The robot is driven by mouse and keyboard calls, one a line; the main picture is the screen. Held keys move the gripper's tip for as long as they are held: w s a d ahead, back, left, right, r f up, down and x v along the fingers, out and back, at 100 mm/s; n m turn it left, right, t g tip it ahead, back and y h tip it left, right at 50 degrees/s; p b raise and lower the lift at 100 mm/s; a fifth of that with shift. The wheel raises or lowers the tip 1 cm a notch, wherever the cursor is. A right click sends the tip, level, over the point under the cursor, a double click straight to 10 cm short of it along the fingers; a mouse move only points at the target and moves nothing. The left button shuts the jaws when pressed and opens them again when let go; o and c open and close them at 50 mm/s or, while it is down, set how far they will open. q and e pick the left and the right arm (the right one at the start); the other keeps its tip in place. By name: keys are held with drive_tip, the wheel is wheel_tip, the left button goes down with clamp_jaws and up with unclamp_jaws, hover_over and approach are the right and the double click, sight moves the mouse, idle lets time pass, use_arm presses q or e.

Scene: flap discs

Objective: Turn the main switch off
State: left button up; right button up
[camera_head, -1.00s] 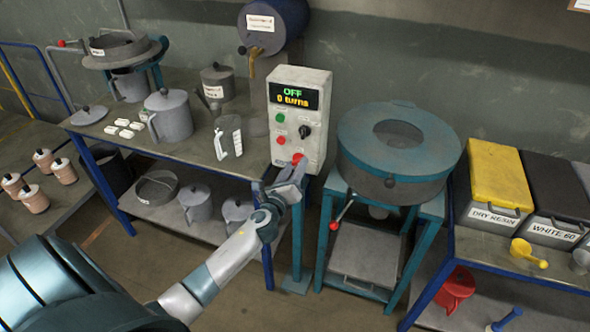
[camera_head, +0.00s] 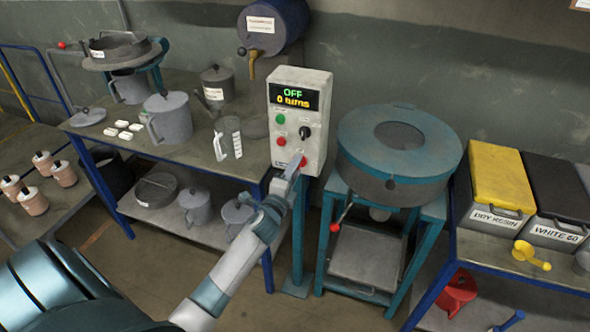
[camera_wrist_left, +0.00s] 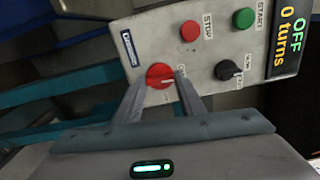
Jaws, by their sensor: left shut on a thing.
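The control box (camera_head: 314,137) stands on a post and its display (camera_head: 293,96) reads OFF, 0 turns. Its face carries a green START button (camera_head: 280,118), a red STOP button (camera_head: 281,141) and a black knob (camera_head: 305,132). The red main switch (camera_wrist_left: 160,76) sits low on the box in the left wrist view. My left gripper (camera_wrist_left: 160,90) has its two fingers on either side of this red switch and is shut on it. In the head view the left gripper (camera_head: 295,168) reaches the box's lower front and mostly hides the switch. My right gripper is not in view.
A round teal-lidded sieve machine (camera_head: 398,142) stands close to the right of the box. A workbench (camera_head: 185,152) with cans and a white scoop-like holder (camera_head: 228,138) lies to the left. Resin bins (camera_head: 500,178) stand at the right.

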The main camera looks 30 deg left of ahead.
use_arm(q)
drive_tip(key=shift+n, duration=0.6)
drive_tip(key=o, duration=1)
drive_tip(key=shift+o, duration=0.2)
